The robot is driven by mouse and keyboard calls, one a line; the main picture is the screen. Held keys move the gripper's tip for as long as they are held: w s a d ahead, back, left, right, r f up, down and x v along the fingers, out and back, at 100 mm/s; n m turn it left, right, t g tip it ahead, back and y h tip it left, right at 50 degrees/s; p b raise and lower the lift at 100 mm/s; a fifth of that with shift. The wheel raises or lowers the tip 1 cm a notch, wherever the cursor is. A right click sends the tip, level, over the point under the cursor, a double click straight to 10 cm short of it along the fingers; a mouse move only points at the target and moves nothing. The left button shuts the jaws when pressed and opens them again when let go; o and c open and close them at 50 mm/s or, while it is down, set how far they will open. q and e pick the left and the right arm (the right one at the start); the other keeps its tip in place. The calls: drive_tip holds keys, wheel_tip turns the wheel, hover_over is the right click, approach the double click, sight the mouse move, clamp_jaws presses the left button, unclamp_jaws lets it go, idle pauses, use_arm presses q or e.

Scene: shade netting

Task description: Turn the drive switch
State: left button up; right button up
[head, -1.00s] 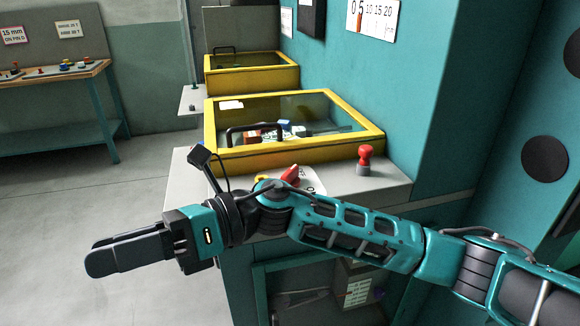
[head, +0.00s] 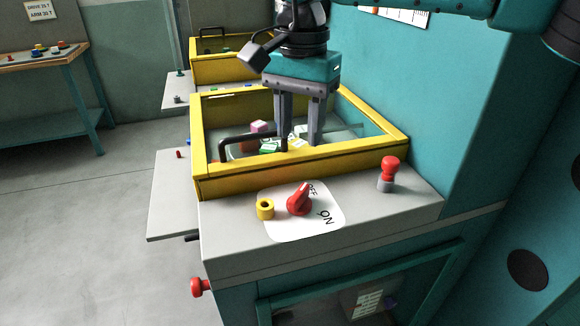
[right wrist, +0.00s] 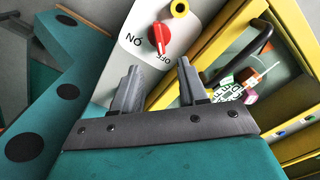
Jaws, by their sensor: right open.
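The drive switch (head: 300,199) is a red knob on a white plate marked OFF and ON, on the grey cabinet top. Its raised grip points up and right, toward the OFF mark. My right gripper (head: 297,146) is open and empty, pointing down over the yellow-framed glazed box behind the switch. It is apart from the switch. In the right wrist view the switch (right wrist: 160,37) shows beyond the fingertips of the gripper (right wrist: 158,66), next to the ON and OFF marks. My left gripper is not in view.
A yellow collar (head: 265,209) sits left of the switch, and a red-topped grey post (head: 388,174) stands to its right. The yellow-framed box (head: 300,172) has a black handle (head: 238,143). A teal wall rises at the right. The front of the cabinet top is clear.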

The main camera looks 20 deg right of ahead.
sight(299, 192)
wheel_tip(299, 192, down, 11)
drive_tip(key=shift+d+f, duration=0.1)
drive_tip(key=shift+d, duration=0.05)
drive_tip(key=shift+f, duration=0.55)
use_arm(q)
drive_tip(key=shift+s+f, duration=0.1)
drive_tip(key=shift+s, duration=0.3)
use_arm(e)
drive_tip(key=shift+f, duration=0.1)
drive_tip(key=c, duration=0.5)
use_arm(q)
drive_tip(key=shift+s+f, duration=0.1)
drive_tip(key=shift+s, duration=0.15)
use_arm(e)
clamp_jaws()
